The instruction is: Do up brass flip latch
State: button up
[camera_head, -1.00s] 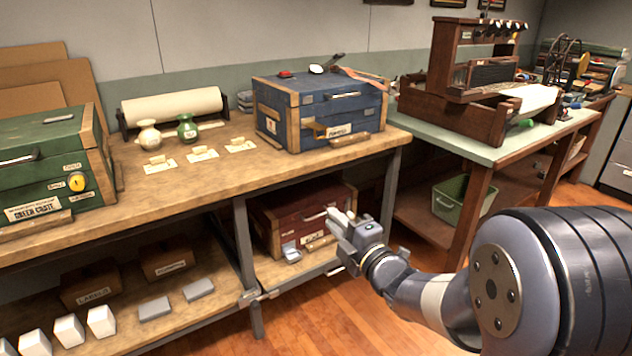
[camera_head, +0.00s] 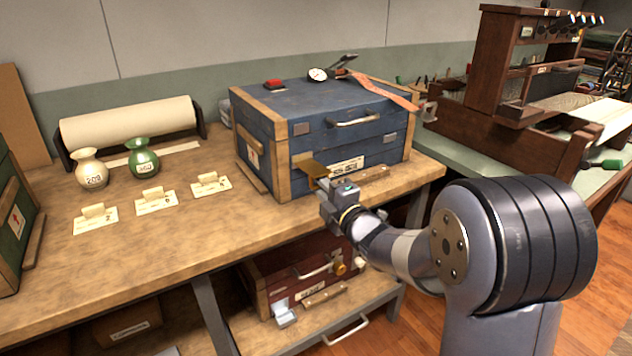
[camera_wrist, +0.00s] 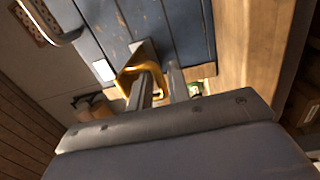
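The brass flip latch (camera_head: 312,168) sticks out from the left part of the front of a blue wooden crate (camera_head: 350,140) on the workbench. In the wrist view the latch (camera_wrist: 140,55) is a bent gold-coloured loop against the blue boards. My gripper (camera_head: 325,187) is just below and in front of the latch. In the wrist view my gripper's (camera_wrist: 161,85) two dark fingers are a small gap apart, with part of the brass loop showing at and between them. Whether they touch it is unclear. The crate lid looks down.
A red item (camera_head: 274,84), a small dial (camera_head: 318,74) and an orange strap (camera_head: 383,90) lie on the crate. Cards (camera_head: 155,201) and two vases (camera_head: 143,158) stand left on the bench (camera_head: 150,250). A dark red crate (camera_head: 290,280) sits on the shelf below.

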jog(key=shift+x, duration=1.25)
jog(key=shift+c, duration=0.2)
grip_shut()
